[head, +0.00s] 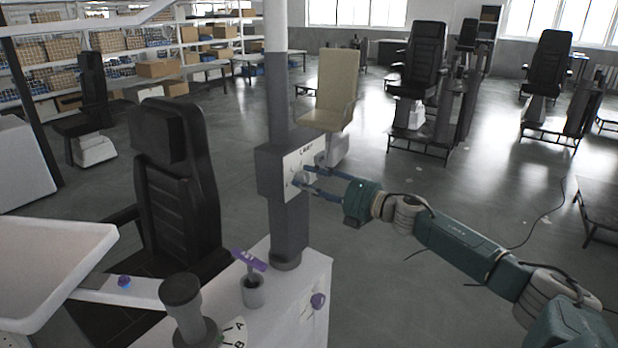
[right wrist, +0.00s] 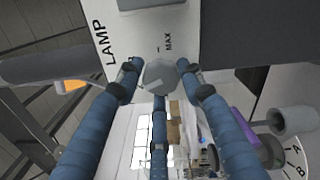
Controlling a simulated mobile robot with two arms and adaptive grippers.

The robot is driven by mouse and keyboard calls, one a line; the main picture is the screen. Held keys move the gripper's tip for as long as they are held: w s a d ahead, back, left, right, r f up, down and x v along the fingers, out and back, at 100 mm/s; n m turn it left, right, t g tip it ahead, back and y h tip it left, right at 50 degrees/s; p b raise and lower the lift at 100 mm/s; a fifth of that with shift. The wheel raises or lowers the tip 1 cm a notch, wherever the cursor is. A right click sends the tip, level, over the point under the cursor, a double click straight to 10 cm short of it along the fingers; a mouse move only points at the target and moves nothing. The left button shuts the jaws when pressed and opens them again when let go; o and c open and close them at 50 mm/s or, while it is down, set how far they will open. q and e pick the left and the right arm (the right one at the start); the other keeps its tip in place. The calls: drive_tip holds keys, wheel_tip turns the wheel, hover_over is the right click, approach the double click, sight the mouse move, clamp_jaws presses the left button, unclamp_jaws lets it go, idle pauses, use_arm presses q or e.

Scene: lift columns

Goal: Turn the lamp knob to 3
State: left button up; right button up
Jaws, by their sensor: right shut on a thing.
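The lamp knob (right wrist: 160,74) is a round grey dial with a paler mark on its face, on a white panel (right wrist: 108,26) lettered "LAMP" and "MAX" in the right wrist view. In the head view the panel (head: 307,155) is on the front of a dark box on the column, and the knob (head: 300,178) is partly hidden by my fingers. My right gripper (head: 306,180) reaches in from the right. Its blue fingers (right wrist: 158,80) are closed around the knob. I cannot read a number 3 or which number the mark points at. My left gripper is out of view.
Below the panel, a white console (head: 285,300) carries a grey lever (head: 182,300), a purple-topped switch (head: 248,262) and a purple side knob (head: 318,300). A black chair (head: 180,180) stands to the left. Open floor lies right of the column.

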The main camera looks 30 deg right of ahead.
drive_tip(key=m+p, duration=0.1)
drive_tip(key=m, duration=0.1)
drive_tip(key=m+p, duration=0.1)
drive_tip(key=m, duration=0.1)
drive_tip(key=r+m+p, duration=0.1)
drive_tip(key=shift+w+d+m, duration=0.1)
drive_tip(key=shift+d+m, duration=0.25)
drive_tip(key=shift+m, duration=0.05)
drive_tip(key=shift+f+m+p, duration=0.2)
drive_tip(key=shift+m+p, duration=0.35)
drive_tip(key=shift+m, duration=0.55)
drive_tip(key=shift+f+m+p, duration=0.15)
drive_tip(key=shift+m+p, duration=0.35)
drive_tip(key=shift+m, duration=0.6)
drive_tip(key=shift+f, duration=0.1)
drive_tip(key=o, duration=1.1)
drive_tip(key=shift+f, duration=0.25)
